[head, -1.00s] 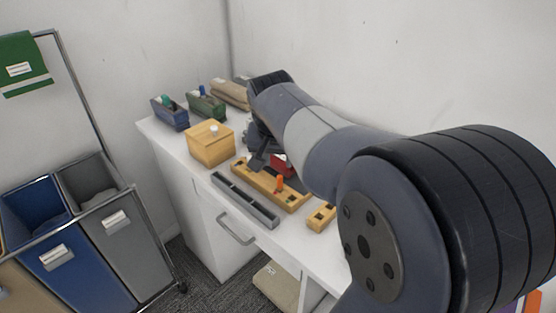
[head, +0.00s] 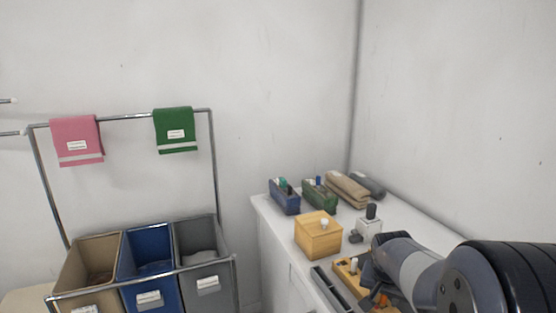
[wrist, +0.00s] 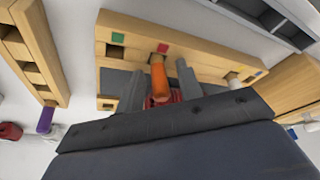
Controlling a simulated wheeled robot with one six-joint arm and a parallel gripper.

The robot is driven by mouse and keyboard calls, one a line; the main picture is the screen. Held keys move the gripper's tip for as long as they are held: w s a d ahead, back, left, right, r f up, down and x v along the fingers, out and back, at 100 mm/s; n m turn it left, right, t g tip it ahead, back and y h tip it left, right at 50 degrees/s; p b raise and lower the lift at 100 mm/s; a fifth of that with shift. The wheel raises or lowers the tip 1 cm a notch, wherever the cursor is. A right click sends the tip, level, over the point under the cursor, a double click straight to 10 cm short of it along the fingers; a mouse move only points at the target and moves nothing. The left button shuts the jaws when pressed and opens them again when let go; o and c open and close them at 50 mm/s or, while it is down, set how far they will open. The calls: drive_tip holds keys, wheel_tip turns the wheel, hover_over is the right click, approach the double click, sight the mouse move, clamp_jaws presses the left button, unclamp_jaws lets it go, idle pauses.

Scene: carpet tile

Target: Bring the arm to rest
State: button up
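My gripper (wrist: 160,78) shows in the wrist view with its two grey fingers apart. An orange peg (wrist: 158,83) shows between the fingers, with a visible gap on each side. The peg appears to stand at the long wooden block (wrist: 215,63), which has coloured squares. A red thing shows partly behind the fingers; what it is cannot be told. In the head view my arm (head: 420,270) reaches in from the lower right, low over the white counter (head: 425,232). The gripper's fingertips are hard to make out there.
A wooden box (head: 318,238) with a white knob stands left of my arm. A blue bin (head: 285,199) and a green bin (head: 320,197) stand behind it. A grey rail (head: 330,291) lies near the front edge. A sorting cart (head: 150,280) stands left. Space above the counter is clear.

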drive_tip(key=shift+r, duration=1.2)
drive_tip(key=shift+f, duration=0.15)
